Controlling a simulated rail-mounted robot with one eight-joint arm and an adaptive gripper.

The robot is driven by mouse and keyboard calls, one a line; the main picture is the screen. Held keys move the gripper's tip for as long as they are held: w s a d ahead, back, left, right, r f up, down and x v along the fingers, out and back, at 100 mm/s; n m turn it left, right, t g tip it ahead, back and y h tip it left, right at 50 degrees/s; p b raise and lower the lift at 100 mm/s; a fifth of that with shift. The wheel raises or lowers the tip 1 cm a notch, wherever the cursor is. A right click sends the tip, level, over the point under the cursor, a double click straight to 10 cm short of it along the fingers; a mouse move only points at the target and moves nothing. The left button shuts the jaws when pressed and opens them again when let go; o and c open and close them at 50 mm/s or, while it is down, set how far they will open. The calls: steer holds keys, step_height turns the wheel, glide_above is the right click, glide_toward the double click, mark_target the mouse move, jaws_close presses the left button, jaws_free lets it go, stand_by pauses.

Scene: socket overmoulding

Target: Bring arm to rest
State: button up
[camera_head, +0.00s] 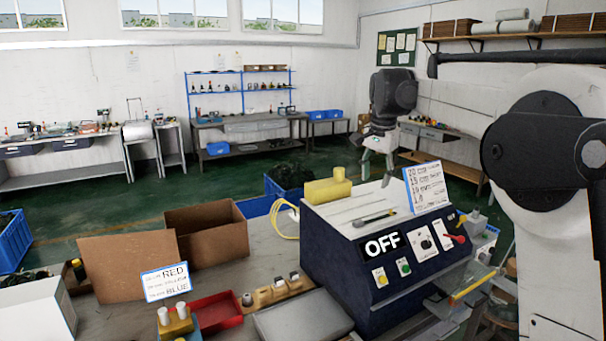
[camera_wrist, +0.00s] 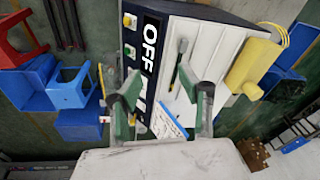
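My gripper (camera_head: 377,172) hangs from my arm above and behind the dark blue machine (camera_head: 345,279), fingers pointing down. In the wrist view my gripper (camera_wrist: 163,100) shows its two green and grey fingers spread well apart. Nothing is held between them. The machine's white top (camera_wrist: 217,50) lies beyond the fingers, with a dark tool (camera_wrist: 181,62) on it. The machine's display reads OFF (camera_head: 382,245).
A yellow block (camera_head: 328,190) and an upright card (camera_head: 425,187) are on the machine. A cardboard box (camera_head: 207,233), a red tray (camera_head: 216,312) and a label card (camera_head: 166,282) are on the bench. Green floor (camera_head: 110,206) lies open behind.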

steer(key=s+f+n+t+b, duration=0.3)
steer(key=s+n+b, duration=0.1)
steer(key=s, duration=1.8)
steer(key=s+f+n+t+b, duration=0.2)
steer(key=s+f+n+b, duration=0.1)
steer(key=s+f, duration=1.4)
steer(key=s+n, duration=0.1)
steer(key=s, duration=0.2)
steer(key=shift+s+f+n, duration=0.4)
